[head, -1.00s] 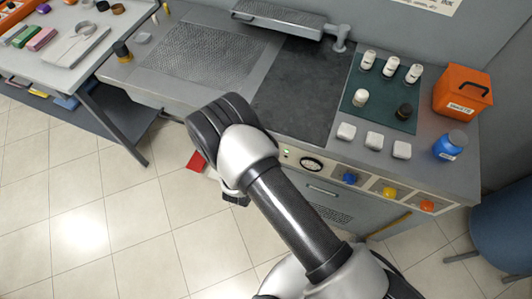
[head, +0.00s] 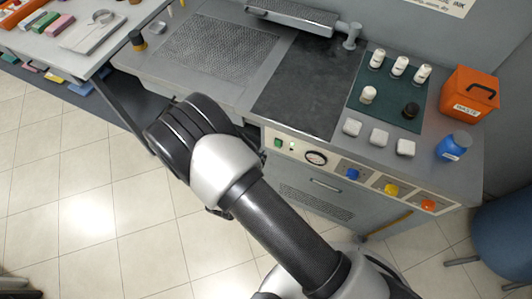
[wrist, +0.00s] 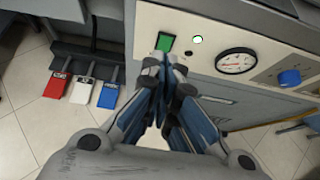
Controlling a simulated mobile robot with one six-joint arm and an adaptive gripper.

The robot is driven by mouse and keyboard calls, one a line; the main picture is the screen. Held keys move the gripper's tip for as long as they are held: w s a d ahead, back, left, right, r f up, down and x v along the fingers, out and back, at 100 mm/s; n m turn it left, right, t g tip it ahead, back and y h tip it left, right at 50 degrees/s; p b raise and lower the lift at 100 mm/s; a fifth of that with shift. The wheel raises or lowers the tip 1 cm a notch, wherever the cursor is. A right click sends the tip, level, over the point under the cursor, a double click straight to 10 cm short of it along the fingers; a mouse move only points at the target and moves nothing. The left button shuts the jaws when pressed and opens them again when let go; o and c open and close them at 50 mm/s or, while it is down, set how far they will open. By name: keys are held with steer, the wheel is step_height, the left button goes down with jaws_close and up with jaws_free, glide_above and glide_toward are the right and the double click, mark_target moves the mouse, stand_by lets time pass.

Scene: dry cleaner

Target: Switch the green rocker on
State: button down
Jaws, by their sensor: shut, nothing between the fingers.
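My gripper (wrist: 166,76) is shut and empty. In the wrist view its fingertips show just below the rocker; I cannot tell whether they touch the panel. In the head view my arm hides the gripper almost wholly. Which way the rocker is tilted is too small to tell.
Right of the lamp are a gauge (wrist: 236,62) and a blue knob (wrist: 289,78), then yellow (head: 391,189) and orange (head: 428,204) knobs. Red (wrist: 57,85), white (wrist: 82,90) and blue (wrist: 108,95) pedals lie low at left. Bottles stand on the top.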

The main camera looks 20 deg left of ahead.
steer(key=shift+v, duration=1.15)
steer(key=shift+r, duration=0.2)
steer(key=shift+d, duration=0.1)
steer(key=w+d+r+m+g+h+b, duration=0.1)
steer(key=w+d+r+m+g+h, duration=0.2)
steer(key=d+r+m, duration=0.45)
steer(key=w+d+r+m+h, duration=0.3)
steer(key=w+d+r+m, duration=0.15)
steer(key=d+r, duration=0.55)
steer(key=s+d+r+m+g+b, duration=0.1)
steer(key=s+d+r+m+g, duration=0.5)
steer(key=d+r+m, duration=0.45)
steer(key=s+d+r+m+t+y+b, duration=0.1)
steer(key=s+r+m+y, duration=0.2)
steer(key=s+m, duration=0.3)
steer(key=s+d+r+m+t+y+b, duration=0.1)
steer(key=s+r+m+y, duration=0.2)
steer(key=s+m, duration=0.3)
steer(key=shift+s+d+y, duration=0.3)
steer(key=shift+s+y, duration=0.2)
steer(key=shift+s, duration=0.5)
